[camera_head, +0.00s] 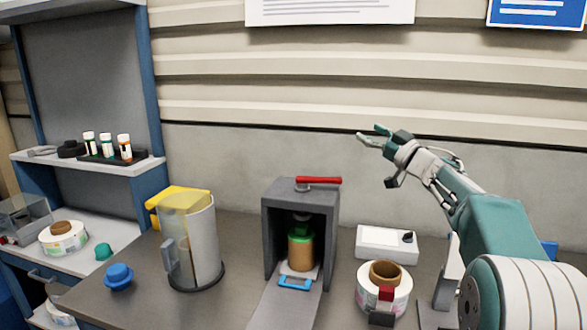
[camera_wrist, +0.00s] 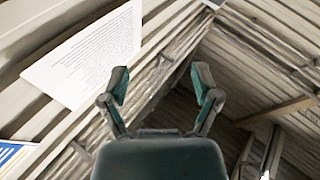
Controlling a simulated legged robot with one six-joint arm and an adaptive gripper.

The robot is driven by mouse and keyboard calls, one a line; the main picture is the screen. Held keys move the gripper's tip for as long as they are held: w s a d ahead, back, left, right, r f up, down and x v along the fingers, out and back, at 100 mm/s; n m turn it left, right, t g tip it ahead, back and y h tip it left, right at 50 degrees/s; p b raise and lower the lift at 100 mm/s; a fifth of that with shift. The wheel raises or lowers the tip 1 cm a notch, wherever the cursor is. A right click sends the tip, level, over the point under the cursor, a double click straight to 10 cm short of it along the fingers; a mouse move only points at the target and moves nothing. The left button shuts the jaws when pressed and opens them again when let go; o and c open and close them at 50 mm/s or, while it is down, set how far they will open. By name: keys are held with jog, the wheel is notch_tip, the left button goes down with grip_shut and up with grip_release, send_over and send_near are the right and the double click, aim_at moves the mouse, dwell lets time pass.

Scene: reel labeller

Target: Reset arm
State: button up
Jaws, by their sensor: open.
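My gripper (camera_head: 372,138) is raised at the right of the head view, in front of the wall and above the bench. Its fingers point left and are spread apart with nothing between them. In the wrist view the open fingers (camera_wrist: 162,88) show against the wall and roof. Below and to the left of it, a grey box-shaped press (camera_head: 328,220) with a red lever (camera_head: 318,180) stands on the bench. A green and orange bottle (camera_head: 301,248) stands inside it. A label reel (camera_head: 384,295) with a brown core sits to the right.
A clear cylinder (camera_head: 192,240) stands on a dark base, with a blue knob-shaped item (camera_head: 119,276) beside it. A white box (camera_head: 387,243) lies behind the reel. A shelf (camera_head: 145,168) at left holds several small bottles. Air around my gripper looks free.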

jog(key=s+d+f+m+h, duration=0.1)
jog(key=s+d+m+h, duration=0.1)
jog(key=s+m+h, duration=0.5)
jog(key=s+d+f+m+h, duration=0.15)
jog(key=s+m+h, duration=0.25)
jog(key=s+h, duration=0.4)
jog(key=s+a+f+g, duration=0.2)
jog(key=s+f+g, duration=0.1)
jog(key=s+f, duration=0.4)
jog(key=s+a+f+g, duration=0.2)
jog(key=s+f+g, duration=0.2)
jog(key=s+f, duration=0.4)
jog(key=s+a+f+g+y, duration=0.1)
jog(key=s+a+f+g, duration=0.1)
jog(key=s+f, duration=0.6)
jog(key=s+g, duration=0.1)
jog(key=s, duration=0.5)
jog(key=shift+a+f+g, duration=0.15)
jog(key=shift+f+g, duration=0.05)
jog(key=shift+g, duration=0.1)
